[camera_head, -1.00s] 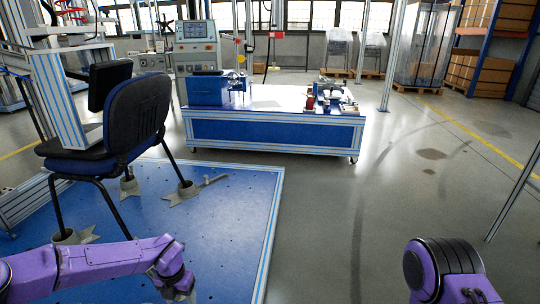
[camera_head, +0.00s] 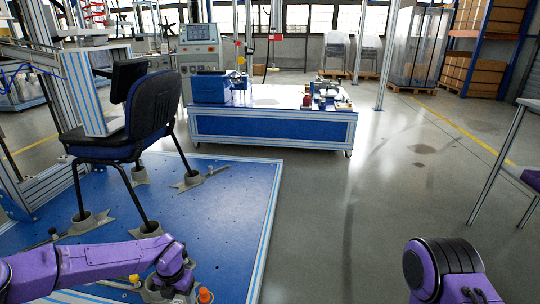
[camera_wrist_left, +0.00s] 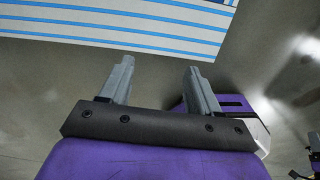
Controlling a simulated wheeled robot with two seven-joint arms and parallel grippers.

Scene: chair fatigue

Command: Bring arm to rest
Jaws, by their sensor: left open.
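My left arm (camera_head: 90,262) comes in from the left in the head view, bent low over the blue platform. Its gripper is hard to make out there at the bottom edge. In the left wrist view my left gripper (camera_wrist_left: 158,75) is open, with two grey fingers apart and nothing between them. Grey floor and the striped metal edge of the platform (camera_wrist_left: 120,30) show beyond the fingers. My right arm (camera_head: 440,268) shows as a purple and black joint at the lower right; its gripper is out of view.
A dark blue chair (camera_head: 150,106) stands on the blue platform (camera_head: 220,210) with its feet in grey holders. Small orange-topped (camera_head: 205,295) and yellow parts lie near my left arm. A blue workbench (camera_head: 270,130) stands ahead. A table-like frame (camera_head: 497,160) is at right. Floor between is clear.

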